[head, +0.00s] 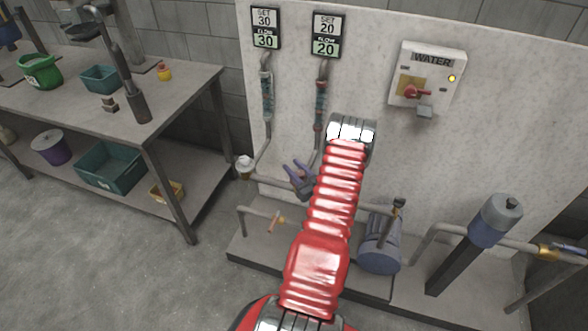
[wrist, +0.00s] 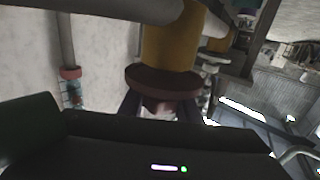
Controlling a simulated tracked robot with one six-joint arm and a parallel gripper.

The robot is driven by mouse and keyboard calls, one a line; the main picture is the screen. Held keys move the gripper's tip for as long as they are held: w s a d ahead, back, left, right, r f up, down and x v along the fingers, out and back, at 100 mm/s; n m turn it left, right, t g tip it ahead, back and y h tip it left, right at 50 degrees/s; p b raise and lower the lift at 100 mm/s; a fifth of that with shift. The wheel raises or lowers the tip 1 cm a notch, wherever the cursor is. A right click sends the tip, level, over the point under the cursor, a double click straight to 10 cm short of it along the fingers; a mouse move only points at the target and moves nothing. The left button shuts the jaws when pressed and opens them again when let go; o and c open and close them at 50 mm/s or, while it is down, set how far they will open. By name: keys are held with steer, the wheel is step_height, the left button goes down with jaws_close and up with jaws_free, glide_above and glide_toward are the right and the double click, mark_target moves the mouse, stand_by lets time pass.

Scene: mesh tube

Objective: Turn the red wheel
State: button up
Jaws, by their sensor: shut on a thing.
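The red wheel (wrist: 163,84) shows dull and dark red in the wrist view, as a disc below a brass valve body (wrist: 172,40) on a grey pipe. My gripper (wrist: 160,110) is directly below it, with one dark finger on each side of a reddish part under the disc. The fingers are shut on the wheel; their exact contact is in shadow. In the head view my red arm reaches up in front of the pipes and hides both the wheel and my fingertips.
A WATER box (head: 427,78) with a red knob hangs on the panel. A purple forked part (head: 297,175), a grey motor-like cylinder (head: 380,243) and a blue-grey cylinder (head: 495,220) stand near the pipes. A workbench (head: 170,90) is at left; the floor before it is clear.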

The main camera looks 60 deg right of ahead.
steer(key=shift+d, duration=0.1)
steer(key=o, duration=1.1)
steer(key=shift+c, duration=0.2)
steer(key=v, duration=1.3)
steer(key=shift+s+a, duration=0.3)
